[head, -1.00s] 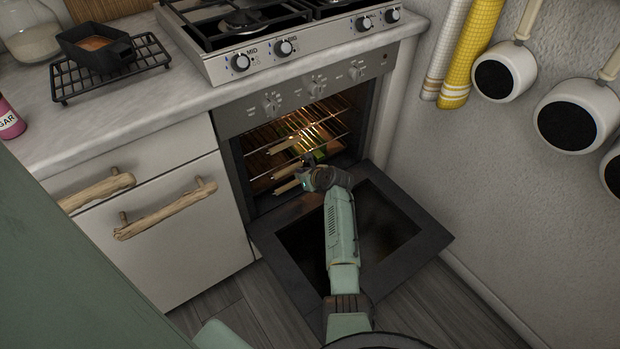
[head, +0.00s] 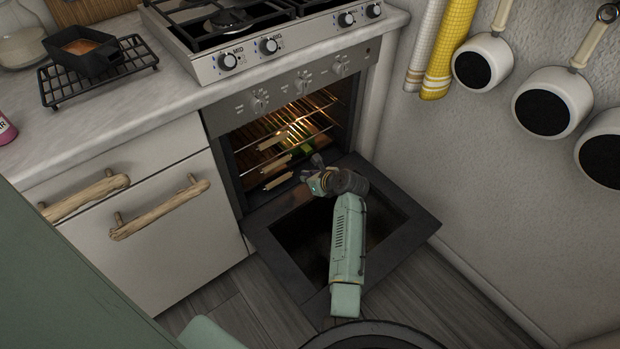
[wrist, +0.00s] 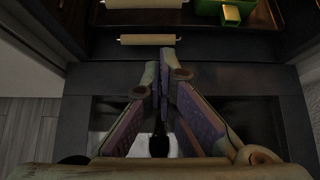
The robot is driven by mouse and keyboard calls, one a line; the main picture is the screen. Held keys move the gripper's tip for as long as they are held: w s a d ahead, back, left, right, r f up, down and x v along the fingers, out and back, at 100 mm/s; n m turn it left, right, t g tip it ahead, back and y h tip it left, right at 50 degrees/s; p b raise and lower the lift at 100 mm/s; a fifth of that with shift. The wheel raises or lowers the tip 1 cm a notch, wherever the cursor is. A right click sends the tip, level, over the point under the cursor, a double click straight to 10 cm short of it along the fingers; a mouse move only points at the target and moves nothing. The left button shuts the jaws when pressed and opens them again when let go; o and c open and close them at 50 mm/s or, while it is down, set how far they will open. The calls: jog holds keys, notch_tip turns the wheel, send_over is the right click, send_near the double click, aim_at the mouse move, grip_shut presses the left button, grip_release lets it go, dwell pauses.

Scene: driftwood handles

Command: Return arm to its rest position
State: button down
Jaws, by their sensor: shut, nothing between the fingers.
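My arm reaches over the open oven door (head: 405,240) in the head view. My gripper (head: 317,161) is just outside the oven opening, above the door's inner face. In the wrist view my gripper (wrist: 160,75) has its fingertips together, with nothing held between them. The oven (head: 290,135) is lit inside, and its racks carry light wooden handles (head: 277,163). A handle (wrist: 147,40) also shows ahead of the fingers in the wrist view, apart from them.
A green object (wrist: 238,13) sits inside the oven. A black loaf pan (head: 85,50) stands on a rack on the counter at left. Pans (head: 555,102) hang on the right wall. Drawers with driftwood handles (head: 160,208) are left of the oven.

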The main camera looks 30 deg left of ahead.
jog(key=shift+v, duration=1.15)
